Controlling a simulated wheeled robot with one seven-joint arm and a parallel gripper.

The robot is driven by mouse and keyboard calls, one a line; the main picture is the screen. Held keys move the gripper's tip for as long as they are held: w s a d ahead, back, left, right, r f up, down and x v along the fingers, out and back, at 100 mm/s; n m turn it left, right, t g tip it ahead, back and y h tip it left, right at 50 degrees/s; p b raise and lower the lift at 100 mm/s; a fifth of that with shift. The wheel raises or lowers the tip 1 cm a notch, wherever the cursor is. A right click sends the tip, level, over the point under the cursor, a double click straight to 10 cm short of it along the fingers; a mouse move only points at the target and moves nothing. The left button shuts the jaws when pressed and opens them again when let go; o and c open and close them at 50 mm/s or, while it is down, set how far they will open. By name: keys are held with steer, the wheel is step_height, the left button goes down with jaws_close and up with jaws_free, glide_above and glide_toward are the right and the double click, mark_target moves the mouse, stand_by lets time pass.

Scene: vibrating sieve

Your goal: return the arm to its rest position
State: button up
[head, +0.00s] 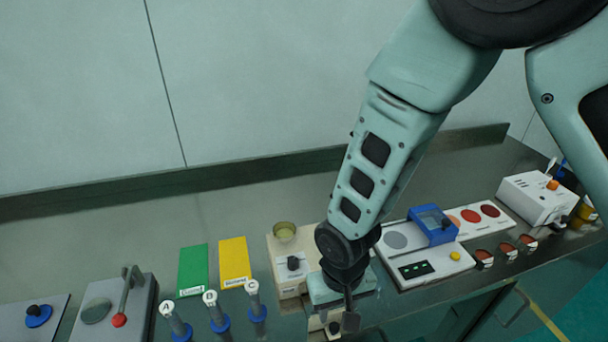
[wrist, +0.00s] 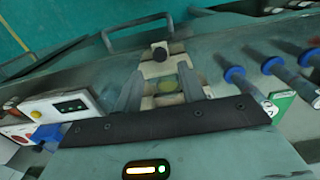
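My arm reaches down from the upper right in the head view, and my gripper (head: 340,312) hangs over the front of a cream device (head: 288,265). In the wrist view my gripper (wrist: 160,88) has its two grey fingers apart, with the cream device seen between them. I see nothing held between the fingers. The device has a black knob and a round yellowish dish (head: 284,232) on top. My gripper hides part of its front, and I cannot tell whether the fingers touch it.
Left of my gripper stand several blue-collared handles (head: 218,318), with green (head: 193,270) and yellow (head: 234,262) cards behind. To its right are a white panel with a blue block (head: 433,226), several small cups and a white box (head: 537,197). The counter behind is clear.

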steer(key=s+d+r+n+b, duration=0.4)
steer(key=s+d+r+b, duration=0.3)
steer(key=s+r, duration=0.4)
step_height(320, 180, up, 3)
steer(key=shift+s+d+f+n+y, duration=0.15)
steer(key=shift+s+d+n+y, duration=0.15)
steer(key=shift+d, duration=0.3)
